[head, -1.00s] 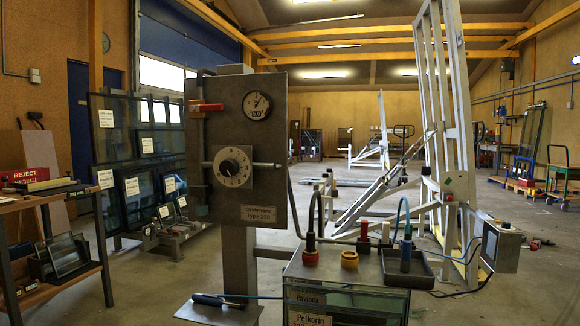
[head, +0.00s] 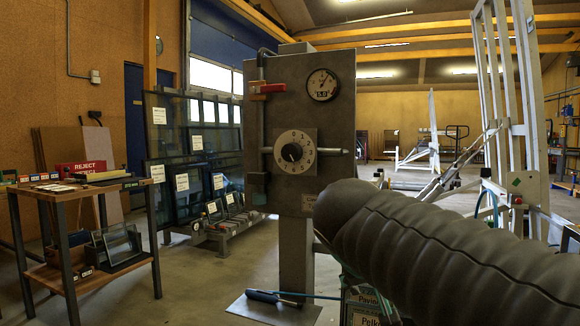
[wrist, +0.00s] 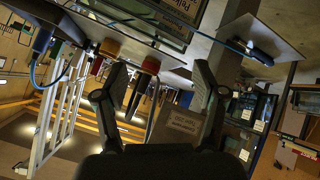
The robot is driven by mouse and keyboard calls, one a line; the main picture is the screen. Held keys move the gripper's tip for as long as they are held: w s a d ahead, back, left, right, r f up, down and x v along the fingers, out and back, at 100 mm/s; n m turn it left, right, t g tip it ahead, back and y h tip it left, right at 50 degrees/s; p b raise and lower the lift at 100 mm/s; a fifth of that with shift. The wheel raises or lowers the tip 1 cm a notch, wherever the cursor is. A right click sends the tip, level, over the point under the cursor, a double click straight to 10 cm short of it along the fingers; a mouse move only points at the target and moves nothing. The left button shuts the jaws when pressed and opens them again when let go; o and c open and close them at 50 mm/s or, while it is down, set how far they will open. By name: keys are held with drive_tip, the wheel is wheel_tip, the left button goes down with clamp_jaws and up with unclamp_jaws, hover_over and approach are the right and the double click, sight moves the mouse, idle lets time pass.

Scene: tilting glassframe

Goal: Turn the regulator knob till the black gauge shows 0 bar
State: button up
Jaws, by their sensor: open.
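In the wrist view, which is upside down, my gripper (wrist: 160,82) is open and empty. The box's lower part with its label (wrist: 178,118) shows between and behind the fingers. The knob is not visible there. In the head view my arm hides the gripper.
A red-handled lever (head: 268,88) and a horizontal bar (head: 332,151) stick out from the box. A work table (head: 60,190) and glass racks (head: 165,150) stand to the left.

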drive_tip(key=w+a+r+t+h+b, duration=0.2)
drive_tip(key=w+a+r+t+b, duration=0.15)
drive_tip(key=w+a+r, duration=0.6)
drive_tip(key=m+t+h+b, duration=0.1)
drive_tip(key=m+t, duration=0.2)
drive_tip(key=t, duration=0.1)
approach(288, 151)
drive_tip(key=p+x, duration=0.1)
drive_tip(key=x, duration=0.8)
drive_tip(key=shift+w+d, duration=0.1)
drive_tip(key=shift+w, duration=0.15)
drive_tip(key=c, duration=1.1)
